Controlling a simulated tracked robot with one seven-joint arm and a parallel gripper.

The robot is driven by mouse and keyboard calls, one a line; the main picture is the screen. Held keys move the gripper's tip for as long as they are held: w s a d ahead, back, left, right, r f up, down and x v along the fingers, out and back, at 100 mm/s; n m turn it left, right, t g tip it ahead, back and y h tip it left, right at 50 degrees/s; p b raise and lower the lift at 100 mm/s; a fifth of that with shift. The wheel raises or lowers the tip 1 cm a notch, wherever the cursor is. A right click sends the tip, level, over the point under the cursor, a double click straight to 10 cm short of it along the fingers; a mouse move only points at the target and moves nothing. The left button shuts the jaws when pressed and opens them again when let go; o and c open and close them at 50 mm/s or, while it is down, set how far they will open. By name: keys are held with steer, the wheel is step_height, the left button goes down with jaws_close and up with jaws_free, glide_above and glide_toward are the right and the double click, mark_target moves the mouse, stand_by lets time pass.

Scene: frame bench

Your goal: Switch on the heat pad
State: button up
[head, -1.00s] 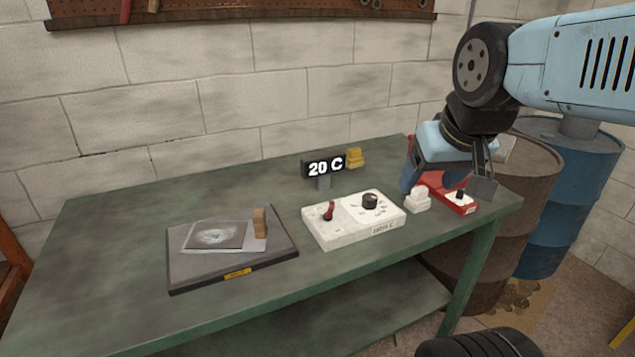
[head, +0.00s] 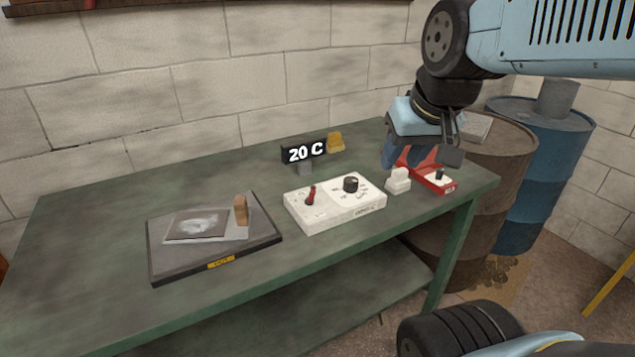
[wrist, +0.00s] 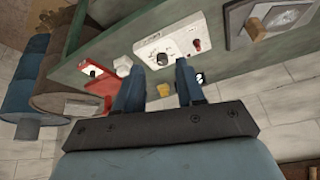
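The dark flat pad (head: 165,262) with a yellow front label lies on the left of the green bench. A white control box (head: 335,212) stands right of it, with a red lever switch (head: 310,196) and a black knob (head: 350,184) on top. A small black display (head: 304,153) behind the box reads 20 C. My gripper (head: 421,158) hangs above the bench's right end, behind the white block and near the red box, touching neither as far as I can tell. In the wrist view my gripper (wrist: 158,68) has its two blue fingers apart and nothing between them; the control box (wrist: 150,47) lies beyond the fingertips.
A white block (head: 398,181) and a red box (head: 436,184) with a black switch stand at the right end. A yellow block (head: 336,142) is beside the display. A grey plate and wooden block (head: 241,211) lie on the pad. Barrels (head: 540,185) stand beyond the bench.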

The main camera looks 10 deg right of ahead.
steer(key=shift+g+y, duration=0.8)
steer(key=shift+y, duration=0.1)
steer(key=w, duration=0.2)
steer(key=w+f, duration=0.1)
steer(key=w, duration=0.1)
steer(key=w+f, duration=0.1)
steer(key=w, duration=0.1)
steer(key=shift+w+a+f, duration=0.1)
steer(key=shift+a, duration=0.2)
jaws_close()
steer(key=w+f+m+g+y, duration=0.1)
steer(key=w+f+g+y, duration=0.1)
steer(key=w+f, duration=0.4)
steer(key=w, duration=0.5)
steer(key=shift+f+m, duration=0.3)
steer(key=shift+f, duration=0.1)
